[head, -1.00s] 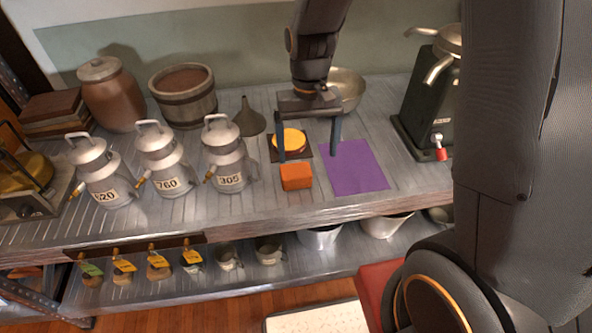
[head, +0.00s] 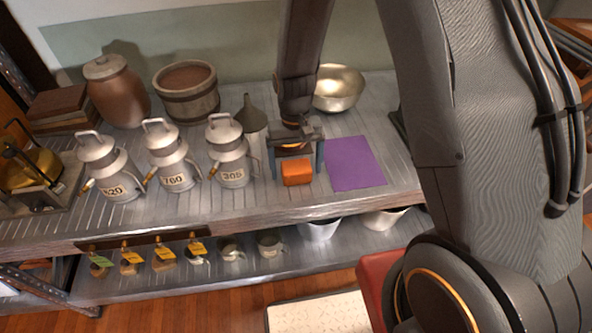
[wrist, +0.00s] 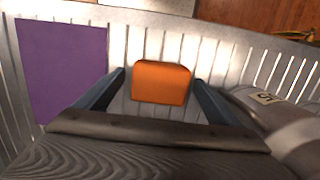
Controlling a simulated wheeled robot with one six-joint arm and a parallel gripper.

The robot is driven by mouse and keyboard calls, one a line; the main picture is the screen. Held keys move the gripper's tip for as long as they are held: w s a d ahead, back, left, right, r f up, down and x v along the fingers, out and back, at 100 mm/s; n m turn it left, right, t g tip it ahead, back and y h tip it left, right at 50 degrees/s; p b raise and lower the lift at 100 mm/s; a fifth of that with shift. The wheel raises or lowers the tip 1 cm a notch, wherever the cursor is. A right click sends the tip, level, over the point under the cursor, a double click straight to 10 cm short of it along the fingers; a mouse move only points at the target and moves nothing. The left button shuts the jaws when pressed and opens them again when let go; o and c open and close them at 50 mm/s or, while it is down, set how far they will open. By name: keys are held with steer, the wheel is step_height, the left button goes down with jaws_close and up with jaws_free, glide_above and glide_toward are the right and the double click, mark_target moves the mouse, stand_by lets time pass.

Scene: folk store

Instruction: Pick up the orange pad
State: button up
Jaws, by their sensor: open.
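The orange pad (head: 297,173) is a small block lying on the grey slatted counter, near its front edge. It also shows in the wrist view (wrist: 162,82), in the middle between my two fingers. My gripper (head: 297,170) is open, with one finger to each side of the pad. In the wrist view the fingertips (wrist: 160,78) flank the pad with a gap on both sides. The contact between fingers and counter cannot be made out.
A purple sheet (head: 354,164) lies right of the pad. A milk can marked 305 (head: 231,165) stands close on the left, with a grey funnel (head: 250,117) behind it. A metal bowl (head: 338,88) is at the back. The counter's front edge is near.

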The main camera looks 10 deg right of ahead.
mark_target(296, 166)
steer(key=shift+f, duration=0.25)
steer(key=c, duration=1.1)
steer(key=shift+r, duration=0.2)
steer(key=shift+c, duration=0.2)
step_height(296, 166, up, 10)
steer(key=shift+f+b, duration=0.15)
steer(key=shift+b, duration=0.55)
